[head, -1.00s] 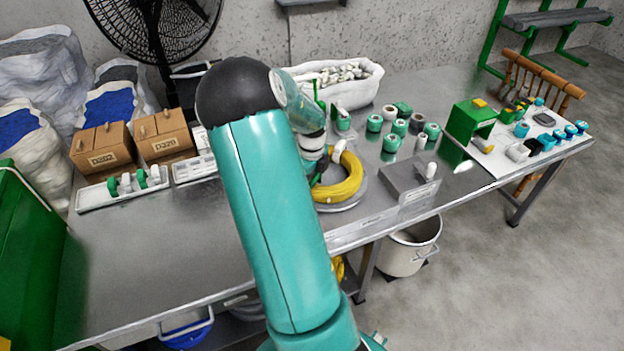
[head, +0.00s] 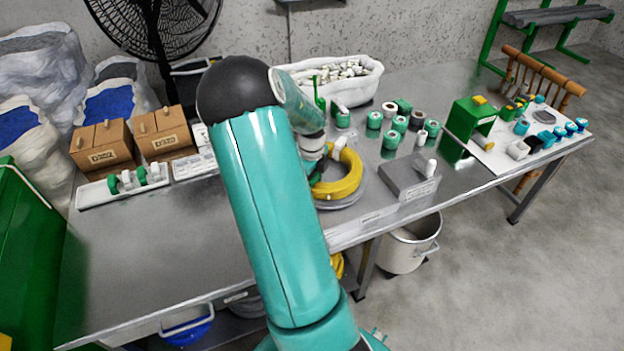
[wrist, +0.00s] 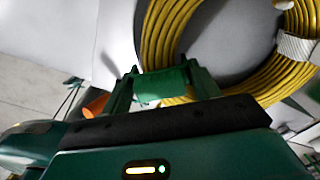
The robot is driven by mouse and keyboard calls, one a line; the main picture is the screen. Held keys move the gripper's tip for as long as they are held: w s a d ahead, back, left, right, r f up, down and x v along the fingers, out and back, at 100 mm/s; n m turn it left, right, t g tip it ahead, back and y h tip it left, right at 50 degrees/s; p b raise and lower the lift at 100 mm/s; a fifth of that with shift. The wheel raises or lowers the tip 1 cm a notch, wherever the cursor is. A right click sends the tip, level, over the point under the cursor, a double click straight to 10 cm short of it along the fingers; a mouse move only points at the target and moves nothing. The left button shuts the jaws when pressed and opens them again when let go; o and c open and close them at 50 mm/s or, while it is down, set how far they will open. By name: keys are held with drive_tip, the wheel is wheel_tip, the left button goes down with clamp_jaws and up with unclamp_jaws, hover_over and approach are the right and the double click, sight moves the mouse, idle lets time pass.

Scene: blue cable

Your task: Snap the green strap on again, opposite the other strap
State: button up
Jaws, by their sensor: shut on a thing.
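A yellow cable coil (head: 348,184) lies flat on a grey round base on the metal table, and it fills the upper part of the wrist view (wrist: 160,30). A white strap (wrist: 298,47) wraps the coil at the right of the wrist view; it also shows at the coil's far side in the head view (head: 338,148). My gripper (wrist: 163,85) is shut on the green strap (wrist: 165,86), at the coil's edge, across from the white strap. I cannot tell whether the green strap is around the cable. In the head view my arm hides most of the gripper.
A grey block with a white knob (head: 408,180) stands right of the coil. Several green and white spools (head: 400,125) stand behind it. A white tub of pale pieces (head: 350,92) is at the back. Cardboard boxes (head: 103,146) and a parts tray (head: 95,196) stand at the left.

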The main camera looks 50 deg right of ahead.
drive_tip(key=o, duration=1.2)
drive_tip(key=shift+r, duration=3.5)
